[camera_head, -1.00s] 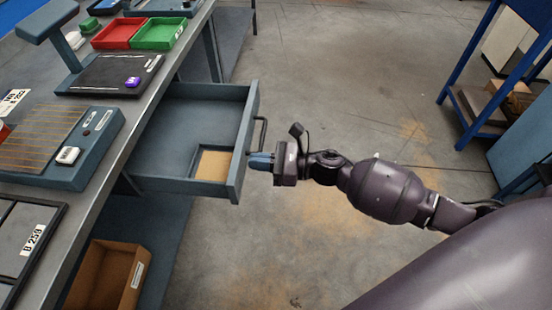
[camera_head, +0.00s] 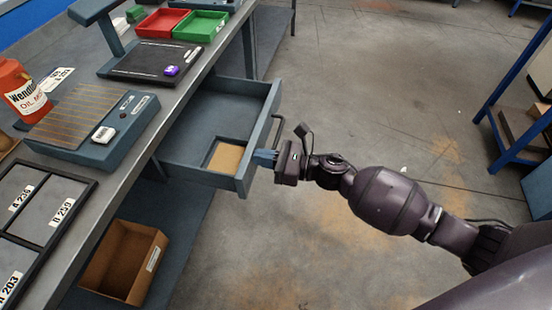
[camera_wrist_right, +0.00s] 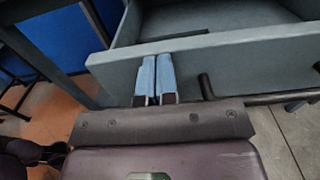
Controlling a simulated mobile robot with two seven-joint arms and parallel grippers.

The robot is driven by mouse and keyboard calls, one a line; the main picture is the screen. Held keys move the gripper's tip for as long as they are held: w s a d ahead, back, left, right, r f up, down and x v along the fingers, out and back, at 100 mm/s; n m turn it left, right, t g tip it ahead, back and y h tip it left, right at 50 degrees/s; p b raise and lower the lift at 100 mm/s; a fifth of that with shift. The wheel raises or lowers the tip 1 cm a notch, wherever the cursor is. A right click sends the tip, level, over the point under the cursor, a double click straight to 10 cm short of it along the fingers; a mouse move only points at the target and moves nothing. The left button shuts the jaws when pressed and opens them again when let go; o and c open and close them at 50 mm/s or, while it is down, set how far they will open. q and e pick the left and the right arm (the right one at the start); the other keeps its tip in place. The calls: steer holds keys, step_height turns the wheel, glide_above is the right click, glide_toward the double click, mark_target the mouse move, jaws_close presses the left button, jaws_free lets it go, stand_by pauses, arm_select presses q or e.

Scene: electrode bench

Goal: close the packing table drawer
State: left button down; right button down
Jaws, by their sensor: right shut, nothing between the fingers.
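The packing table drawer (camera_head: 262,140) is a blue-grey box that stands pulled out from under the bench top. Its front panel and dark bar handle show in the head view. My right gripper (camera_head: 265,158) is shut and empty, with its blue fingertips at the outer face of the drawer front, just on the near side of the handle (camera_head: 277,128). In the right wrist view, the shut fingers (camera_wrist_right: 156,75) lie against or just before the drawer front (camera_wrist_right: 240,62), beside the handle (camera_wrist_right: 245,97). I cannot tell if they touch. My left gripper is not in view.
The bench top holds a red tray (camera_head: 162,22), a green tray (camera_head: 200,26), a scale (camera_head: 150,65), a red bottle (camera_head: 22,92) and a grooved board (camera_head: 85,115). A cardboard bin (camera_head: 125,262) sits on the lower shelf. Open floor lies right of the drawer.

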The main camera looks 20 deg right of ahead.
steer(key=b+x, duration=0.2)
steer(key=x, duration=1.6)
steer(key=shift+w+a+f, duration=0.15)
steer(key=shift+a, duration=0.1)
steer(key=shift+w+a, duration=0.2)
steer(key=shift+a, duration=0.05)
steer(key=shift+w+a, duration=0.1)
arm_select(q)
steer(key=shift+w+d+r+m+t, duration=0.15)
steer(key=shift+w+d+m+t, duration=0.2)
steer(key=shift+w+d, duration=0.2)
arm_select(e)
steer(key=shift+r, duration=0.25)
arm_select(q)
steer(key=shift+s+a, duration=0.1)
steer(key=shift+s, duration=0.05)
arm_select(e)
steer(key=shift+r, duration=0.2)
